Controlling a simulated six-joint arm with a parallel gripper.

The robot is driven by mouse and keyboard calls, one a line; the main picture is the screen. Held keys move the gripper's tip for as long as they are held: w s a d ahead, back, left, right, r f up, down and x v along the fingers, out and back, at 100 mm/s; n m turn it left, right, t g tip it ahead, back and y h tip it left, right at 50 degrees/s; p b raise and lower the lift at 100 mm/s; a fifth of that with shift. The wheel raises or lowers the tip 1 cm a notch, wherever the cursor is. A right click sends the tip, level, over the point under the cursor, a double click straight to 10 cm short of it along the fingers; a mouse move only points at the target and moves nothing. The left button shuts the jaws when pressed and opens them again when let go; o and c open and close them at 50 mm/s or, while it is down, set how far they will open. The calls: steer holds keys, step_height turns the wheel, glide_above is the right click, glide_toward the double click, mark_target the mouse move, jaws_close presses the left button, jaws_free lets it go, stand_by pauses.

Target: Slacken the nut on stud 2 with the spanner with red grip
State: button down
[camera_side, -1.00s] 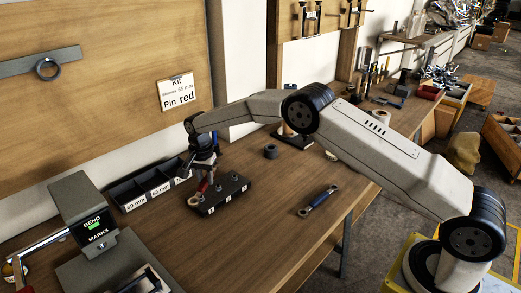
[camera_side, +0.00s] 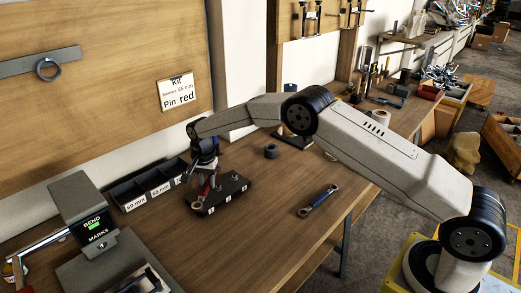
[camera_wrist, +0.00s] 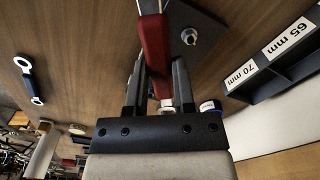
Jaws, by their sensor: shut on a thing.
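The spanner with red grip (camera_side: 206,186) is in my gripper (camera_side: 207,170), low over the stud plate (camera_side: 232,194). The wrist view shows one stud (camera_wrist: 189,36) beside the red handle. Stud 2's nut cannot be made out.
A blue-handled spanner (camera_side: 319,201) lies on the bench to the right. A dark ring (camera_side: 271,151) sits behind the plate. A compartmented bin (camera_side: 135,192) with length labels stands left, and a bending device (camera_side: 88,222) front left. The bench's front middle is clear.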

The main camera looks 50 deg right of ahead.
steer(key=shift+s+d+n, duration=0.75)
steer(key=shift+n, duration=0.6)
steer(key=shift+s+d+n, duration=0.7)
steer(key=shift+d+n, duration=0.05)
steer(key=shift+n, duration=0.6)
steer(key=shift+f, duration=0.2)
steer(key=shift+f, duration=3)
steer(key=shift+f, duration=0.7)
steer(key=shift+d, duration=0.15)
steer(key=shift+s+d+n, duration=0.3)
steer(key=shift+d+n, duration=0.45)
steer(key=shift+n, duration=0.4)
steer(key=shift+s+d+n, duration=0.25)
steer(key=shift+d+n, duration=0.5)
steer(key=shift+n, duration=0.4)
steer(key=shift+d, duration=0.1)
